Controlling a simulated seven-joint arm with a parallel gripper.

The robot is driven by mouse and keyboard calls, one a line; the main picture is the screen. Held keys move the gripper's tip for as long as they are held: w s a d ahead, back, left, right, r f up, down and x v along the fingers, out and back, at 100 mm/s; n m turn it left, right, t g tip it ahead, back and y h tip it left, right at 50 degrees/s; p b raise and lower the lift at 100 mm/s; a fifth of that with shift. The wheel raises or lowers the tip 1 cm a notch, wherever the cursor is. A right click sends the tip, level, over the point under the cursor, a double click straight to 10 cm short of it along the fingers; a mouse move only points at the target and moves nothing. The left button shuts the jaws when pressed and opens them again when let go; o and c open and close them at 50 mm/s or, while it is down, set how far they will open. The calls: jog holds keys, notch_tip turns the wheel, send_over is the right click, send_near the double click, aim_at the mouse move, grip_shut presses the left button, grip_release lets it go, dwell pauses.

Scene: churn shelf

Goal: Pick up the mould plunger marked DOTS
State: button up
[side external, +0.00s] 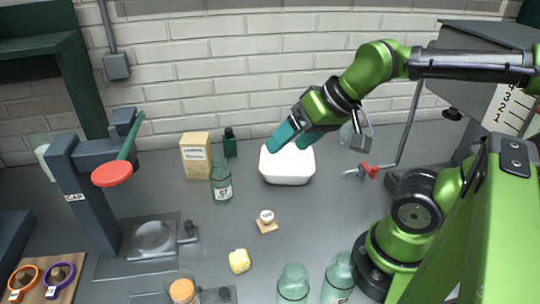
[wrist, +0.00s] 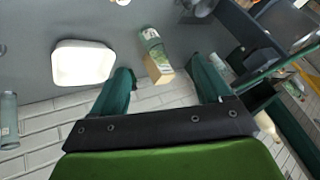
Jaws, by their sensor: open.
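A small wooden piece with a pale round knob (side external: 267,217) stands on the grey worktop in the side view, in front of the white tub. It looks like a mould plunger, but I cannot read DOTS on it. My gripper (side external: 291,143) is open and empty, with its teal fingers over the white tub (side external: 287,178), behind and above the wooden piece. In the wrist view my gripper (wrist: 160,70) has its fingers spread, with the white tub (wrist: 68,64) to the left. A small pale thing (wrist: 121,2) is cut off at the top edge; I cannot tell what it is.
A carton (side external: 195,157), a labelled bottle (side external: 221,185) and a dark green bottle (side external: 230,143) stand left of the tub. A yellow lump (side external: 239,261) and clear bottles (side external: 292,284) are nearer the front. The CAP press (side external: 85,190) stands at left, a red-handled crank (side external: 369,171) at right.

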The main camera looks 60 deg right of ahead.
jog(key=m+g+h, duration=0.2)
jog(key=m+g, duration=0.1)
jog(key=g, duration=0.4)
send_over(267, 216)
notch_tip(267, 216, down, 8)
jog(key=r, duration=0.1)
jog(key=f, duration=1.1)
jog(key=shift+s+a+f, duration=0.15)
jog(key=shift+a+f, duration=0.2)
jog(key=f, duration=0.5)
jog(key=shift+d+f, duration=0.3)
jog(key=shift+d, duration=0.1)
